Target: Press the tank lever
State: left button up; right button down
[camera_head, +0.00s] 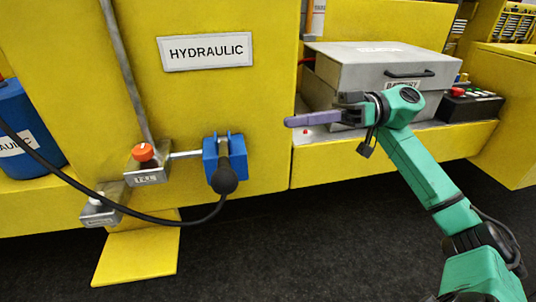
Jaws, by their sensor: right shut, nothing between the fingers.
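On the yellow panel below the HYDRAULIC sign, a grey valve block (149,172) carries an orange-red knob (144,152) and a small label that I cannot read for sure. A metal rod links it to a blue bracket (211,161) with a black ball-ended lever (226,180) pointing toward me. I cannot tell which of these is the tank lever. My right gripper (290,121) is shut and empty, its purple-grey fingers pointing left. In the picture it is to the right of and above the blue bracket, apart from it. My left gripper is out of view.
A grey battery box (372,67) stands on the yellow ledge behind my right gripper, beside a black control box (466,105). A yellow foot plate (136,255) is below.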

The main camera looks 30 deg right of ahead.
jog(key=p, duration=0.6)
send_over(223, 157)
jog(key=s+d, duration=0.3)
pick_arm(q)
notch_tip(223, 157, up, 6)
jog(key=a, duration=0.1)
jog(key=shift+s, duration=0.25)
pick_arm(e)
jog(key=f, duration=0.2)
jog(key=s+a+f, duration=0.1)
jog(key=f, duration=0.1)
jog(key=shift+s, duration=0.1)
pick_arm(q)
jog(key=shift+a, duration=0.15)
